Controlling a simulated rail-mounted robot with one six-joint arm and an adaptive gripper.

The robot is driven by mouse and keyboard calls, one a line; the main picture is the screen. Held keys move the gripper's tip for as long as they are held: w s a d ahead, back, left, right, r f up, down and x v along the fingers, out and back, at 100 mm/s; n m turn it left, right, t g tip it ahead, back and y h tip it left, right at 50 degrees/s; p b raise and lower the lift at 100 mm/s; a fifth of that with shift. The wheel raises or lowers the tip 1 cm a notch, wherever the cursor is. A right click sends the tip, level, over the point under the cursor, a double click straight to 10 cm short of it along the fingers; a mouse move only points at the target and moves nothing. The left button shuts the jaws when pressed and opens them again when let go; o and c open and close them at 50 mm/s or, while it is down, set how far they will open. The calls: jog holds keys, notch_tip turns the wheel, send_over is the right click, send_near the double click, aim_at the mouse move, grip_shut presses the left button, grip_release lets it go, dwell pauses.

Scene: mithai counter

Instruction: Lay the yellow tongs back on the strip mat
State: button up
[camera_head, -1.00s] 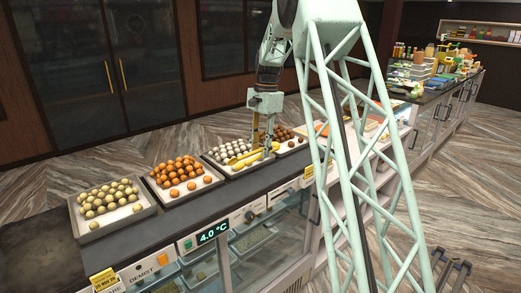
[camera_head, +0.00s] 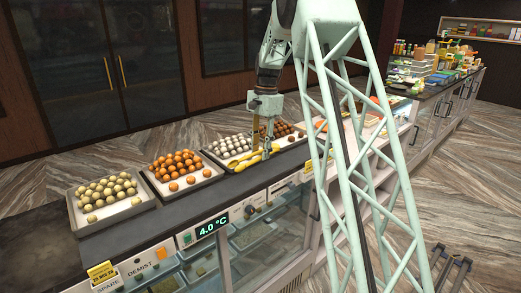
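The yellow tongs (camera_head: 243,161) show at the front right part of the tray of white sweets, lying across the view of its rim. My gripper (camera_head: 265,153) points down at the right part of the tongs, with its fingers around them. It appears shut on the tongs, which keep their place under it as the trays shift. The fingertips are small, and I cannot tell whether the tongs touch the tray. I cannot make out the strip mat; my pale green lattice column hides part of the counter to the right.
Trays of pale yellow sweets (camera_head: 147,211), orange sweets (camera_head: 217,172) and white sweets (camera_head: 209,157) stand in a row on the dark counter. A tray of brown sweets is behind and right of my gripper. A cluttered counter (camera_head: 430,88) stands at the far right.

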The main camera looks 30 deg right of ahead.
jog(key=shift+f+b, duration=1.7)
jog(key=shift+f, duration=2)
jog(key=shift+o, duration=0.7)
jog(key=o, duration=0.5)
jog(key=shift+w+d+r, duration=0.1)
jog(key=shift+d+r, duration=0.1)
jog(key=shift+r, duration=1.8)
jog(key=shift+w+d+r, duration=0.1)
jog(key=shift+d+r, duration=0.15)
jog(key=shift+r, duration=1.7)
jog(key=shift+d+r, duration=0.2)
jog(key=shift+r, duration=1.8)
